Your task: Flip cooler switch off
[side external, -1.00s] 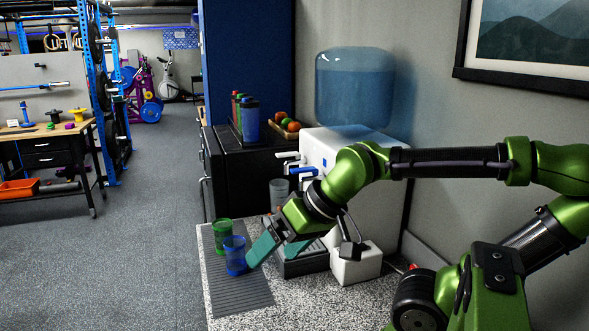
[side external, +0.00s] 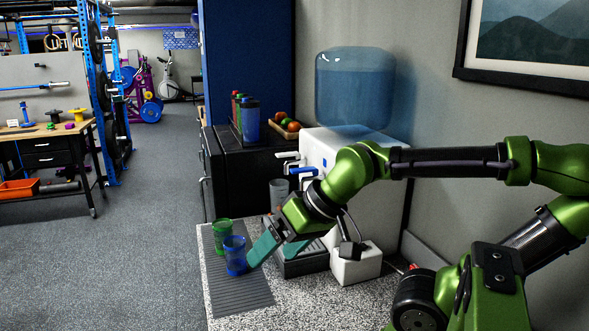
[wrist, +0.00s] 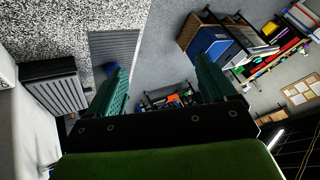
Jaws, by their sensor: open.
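The water cooler has a white body (side external: 322,145) with a blue bottle (side external: 355,90) on top. It stands against the wall, partly behind my arm in the side view. A blue-handled tap (side external: 303,170) and a white-handled tap (side external: 287,155) stick out of its front. My gripper (side external: 280,249) is open with teal fingers, low in front of the cooler near the drip tray (side external: 303,267). In the wrist view my gripper (wrist: 158,78) has nothing between its fingers. I cannot make out the cooler's switch.
A green cup (side external: 222,236) and a blue cup (side external: 235,256) stand on a grey ribbed mat (side external: 240,297), the blue one close to my left finger. A white box (side external: 356,267) with a black plug sits right of the tray. The speckled counter's front is clear.

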